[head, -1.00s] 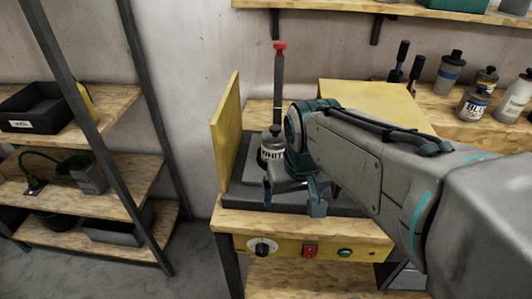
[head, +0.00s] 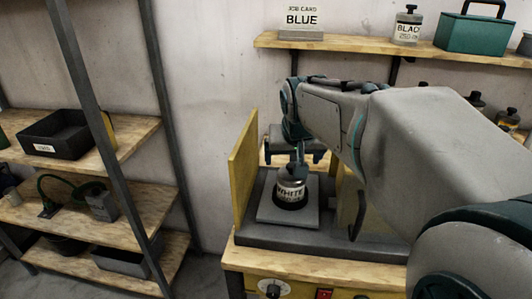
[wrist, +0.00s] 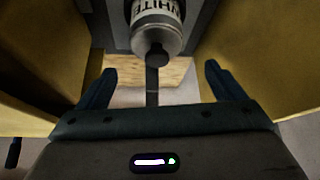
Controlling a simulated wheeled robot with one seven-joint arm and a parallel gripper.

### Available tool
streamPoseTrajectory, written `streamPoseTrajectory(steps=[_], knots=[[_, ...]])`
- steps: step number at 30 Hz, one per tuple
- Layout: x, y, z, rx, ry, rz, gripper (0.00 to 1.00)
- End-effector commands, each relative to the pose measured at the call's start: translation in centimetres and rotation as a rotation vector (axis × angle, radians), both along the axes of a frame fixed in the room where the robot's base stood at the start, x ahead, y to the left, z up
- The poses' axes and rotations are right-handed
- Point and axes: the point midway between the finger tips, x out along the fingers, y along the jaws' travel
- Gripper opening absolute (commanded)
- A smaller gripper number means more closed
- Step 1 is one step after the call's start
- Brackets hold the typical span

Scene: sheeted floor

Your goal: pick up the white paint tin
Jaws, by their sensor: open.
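The white paint tin (head: 291,190) has a grey body, a dark cap and a label reading WHITE. It stands upright on a grey plate (head: 272,213) of the yellow-sided machine. My gripper (wrist: 158,74) is open there, with nothing between the fingertips.
A yellow side panel (head: 243,171) rises close left of the tin. My arm covers the area to the right. A wall shelf (head: 345,46) holds a BLUE job card (head: 301,19), a BLACK tin (head: 408,25) and a green toolbox (head: 470,33). A rack with bins stands left.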

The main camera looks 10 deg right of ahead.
Motion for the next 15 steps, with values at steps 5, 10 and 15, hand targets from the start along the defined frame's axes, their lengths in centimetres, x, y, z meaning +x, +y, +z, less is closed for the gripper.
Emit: streamPoseTrajectory(steps=[5,10,15], knots=[[0.7,-0.1,-1.5,0.001,0.001,0.000,0.89],[0.9,-0.3,-3.1,0.001,0.003,0.000,0.89],[1.6,-0.6,-5.7,0.000,0.003,0.001,0.89]])
